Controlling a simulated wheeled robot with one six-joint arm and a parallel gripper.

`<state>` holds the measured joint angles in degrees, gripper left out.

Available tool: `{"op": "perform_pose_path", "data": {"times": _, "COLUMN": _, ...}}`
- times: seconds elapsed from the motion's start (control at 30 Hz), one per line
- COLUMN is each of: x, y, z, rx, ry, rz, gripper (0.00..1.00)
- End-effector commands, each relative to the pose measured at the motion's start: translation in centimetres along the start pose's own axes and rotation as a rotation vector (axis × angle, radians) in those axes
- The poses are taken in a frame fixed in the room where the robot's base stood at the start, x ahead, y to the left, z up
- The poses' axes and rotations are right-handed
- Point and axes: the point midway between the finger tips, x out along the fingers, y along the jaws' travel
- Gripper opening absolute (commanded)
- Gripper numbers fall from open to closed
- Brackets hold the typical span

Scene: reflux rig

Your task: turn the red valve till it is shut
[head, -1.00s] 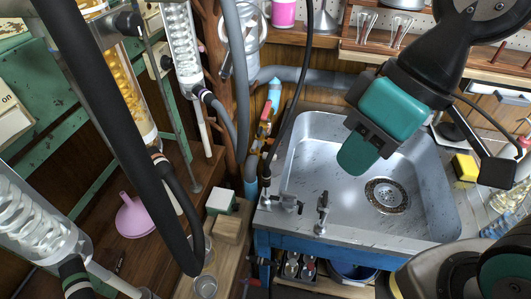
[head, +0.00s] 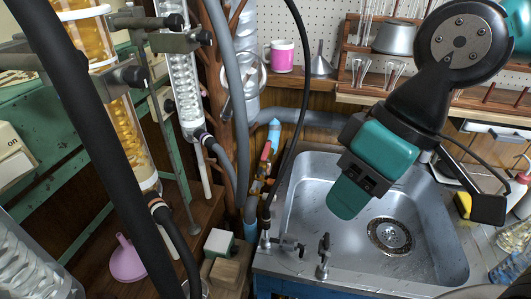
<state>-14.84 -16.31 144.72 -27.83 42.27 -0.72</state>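A small red part (head: 266,151) shows at the pipes beside the sink's back left corner in the head view.
The steel sink (head: 300,213) has metal taps (head: 324,258) at its front left. A thick black hose (head: 103,150) and a grey hose (head: 236,90) cross the left side. Glass columns (head: 184,85) stand there, with a pink funnel (head: 127,260) below. A shelf (head: 430,101) runs behind.

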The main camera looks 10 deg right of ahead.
Motion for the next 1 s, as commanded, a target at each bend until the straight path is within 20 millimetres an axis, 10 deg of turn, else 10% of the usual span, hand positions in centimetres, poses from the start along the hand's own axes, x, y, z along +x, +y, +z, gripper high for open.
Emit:
{"op": "perform_pose_path", "data": {"times": 0.2, "x": -0.1, "y": 4.5, "z": -8.7, "rx": -0.098, "ry": 0.024, "rz": 0.004, "gripper": 0.83}}
{"op": "perform_pose_path", "data": {"times": 0.6, "x": 3.9, "y": 19.9, "z": -24.9, "rx": -0.377, "ry": 0.071, "rz": 0.048, "gripper": 0.83}}
{"op": "perform_pose_path", "data": {"times": 1.0, "x": 9.8, "y": 31.8, "z": -29.9, "rx": -0.575, "ry": 0.084, "rz": 0.107, "gripper": 0.83}}
